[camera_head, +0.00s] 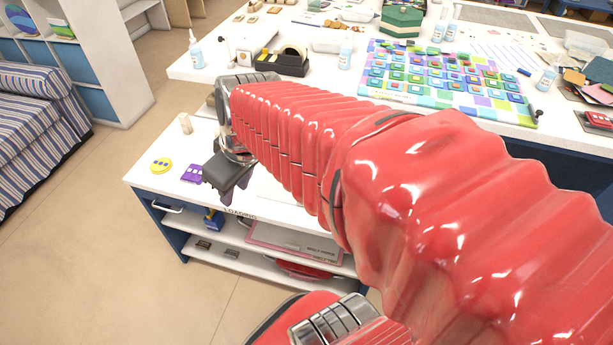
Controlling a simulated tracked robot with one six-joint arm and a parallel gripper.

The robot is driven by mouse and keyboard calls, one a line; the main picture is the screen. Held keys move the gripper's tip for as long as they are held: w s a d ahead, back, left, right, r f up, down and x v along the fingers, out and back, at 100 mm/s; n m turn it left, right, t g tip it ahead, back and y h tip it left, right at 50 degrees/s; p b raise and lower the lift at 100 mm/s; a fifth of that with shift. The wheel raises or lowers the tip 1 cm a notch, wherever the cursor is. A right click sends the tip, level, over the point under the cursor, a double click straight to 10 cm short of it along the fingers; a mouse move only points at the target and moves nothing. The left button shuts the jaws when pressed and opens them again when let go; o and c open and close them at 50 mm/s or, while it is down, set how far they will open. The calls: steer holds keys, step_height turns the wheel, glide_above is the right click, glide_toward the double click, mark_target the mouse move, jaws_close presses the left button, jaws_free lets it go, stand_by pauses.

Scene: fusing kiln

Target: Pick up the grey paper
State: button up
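No grey paper can be made out for certain. Flat grey sheets (497,17) lie at the far right of the large white table, too far off to tell if they are paper. My gripper (228,190) is dark grey and hangs over the low white bench at the left, beside a purple piece (193,173). Its fingers are seen from behind and merge together, so their opening is unclear. My red arm hides much of the bench top and part of the large table.
A tape dispenser (290,62), bottles (345,55) and a panel of coloured tiles (440,75) are on the large table. Open floor (90,250) lies at the left.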

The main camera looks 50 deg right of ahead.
steer(key=d+f+n, duration=0.1)
steer(key=d+f, duration=0.8)
steer(key=d, duration=0.4)
steer(key=s+d+f+n+y, duration=0.1)
steer(key=d+f+n, duration=0.1)
steer(key=d+f, duration=0.7)
steer(key=d, duration=0.4)
steer(key=shift+s+d+y, duration=0.25)
steer(key=shift+d+y, duration=0.05)
steer(key=shift+d, duration=0.05)
steer(key=shift+n, duration=0.3)
steer(key=x, duration=0.8)
steer(key=shift+s, duration=0.1)
steer(key=shift+f, duration=0.25)
steer(key=shift+a+f, duration=0.1)
steer(key=shift+x, duration=2.55)
steer(key=shift+c, duration=0.5)
